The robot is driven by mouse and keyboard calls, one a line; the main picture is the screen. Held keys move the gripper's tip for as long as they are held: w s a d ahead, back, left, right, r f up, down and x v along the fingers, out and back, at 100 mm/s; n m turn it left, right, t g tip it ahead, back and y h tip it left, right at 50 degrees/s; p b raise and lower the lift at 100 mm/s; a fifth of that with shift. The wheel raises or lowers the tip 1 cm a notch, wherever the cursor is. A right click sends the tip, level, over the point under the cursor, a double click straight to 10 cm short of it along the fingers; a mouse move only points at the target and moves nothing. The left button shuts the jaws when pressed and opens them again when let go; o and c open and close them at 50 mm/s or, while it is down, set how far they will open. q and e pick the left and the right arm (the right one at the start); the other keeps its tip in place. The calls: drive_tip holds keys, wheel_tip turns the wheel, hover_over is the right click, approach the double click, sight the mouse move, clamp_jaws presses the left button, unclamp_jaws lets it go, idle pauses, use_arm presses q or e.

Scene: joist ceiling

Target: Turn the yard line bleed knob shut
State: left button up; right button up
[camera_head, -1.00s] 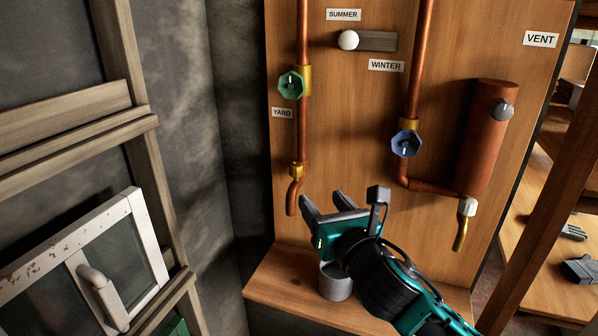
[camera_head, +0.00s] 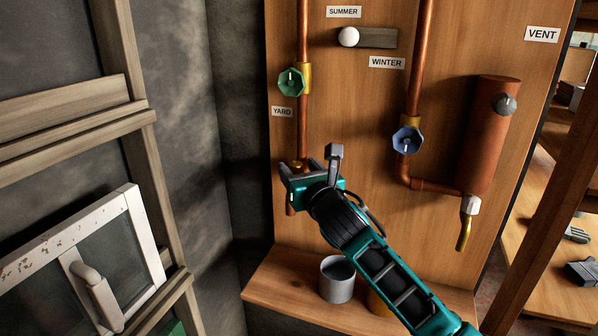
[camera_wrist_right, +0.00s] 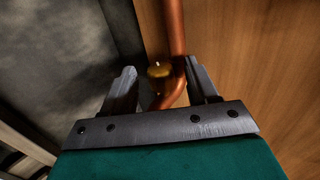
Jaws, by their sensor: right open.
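The yard copper pipe (camera_head: 302,133) runs down the wooden board on the left, with a green octagonal knob (camera_head: 291,81) above the YARD label (camera_head: 282,111). Low on this pipe is a small brass bleed knob (camera_wrist_right: 158,70), seen in the right wrist view between the finger tips and a little beyond them. In the head view the brass part (camera_head: 299,164) shows just above my right gripper (camera_head: 296,170). The gripper is open, with its fingers spread around the knob's line of approach; I cannot tell whether they touch the pipe. It hides most of the pipe's lower bend. My left gripper is not in view.
A blue knob (camera_head: 407,140) sits on the second pipe, beside a copper cylinder (camera_head: 489,135) with a brass spout (camera_head: 465,232). A SUMMER/WINTER lever (camera_head: 365,38) is above. A grey cup (camera_head: 337,280) stands on the wooden shelf (camera_head: 285,275). A window frame (camera_head: 75,260) leans at left.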

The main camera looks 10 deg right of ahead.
drive_tip(key=shift+w, duration=0.35)
drive_tip(key=c, duration=1)
drive_tip(key=shift+a, duration=0.1)
drive_tip(key=shift+c, duration=0.2)
